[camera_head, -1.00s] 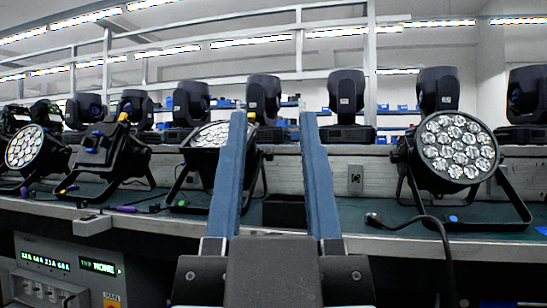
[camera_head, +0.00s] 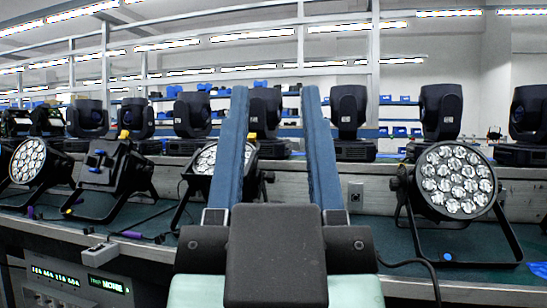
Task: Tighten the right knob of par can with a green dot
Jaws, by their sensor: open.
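My gripper (camera_head: 275,92) reaches forward in the middle of the view, its two long blue fingers apart with nothing between them. Behind the left finger stands a black par can (camera_head: 205,160), its lens partly visible and its right side largely hidden by the fingers. A small, faint greenish mark seems to be on its base, too small to be sure. A par can at the right (camera_head: 455,180) faces me with a blue dot (camera_head: 447,256) on its base. No knob is clearly readable.
Another par can (camera_head: 28,162) stands at the far left. Several black moving-head lights (camera_head: 348,110) line a raised shelf behind. A panel with lit displays (camera_head: 80,280) is at lower left. A cable (camera_head: 408,262) runs at lower right.

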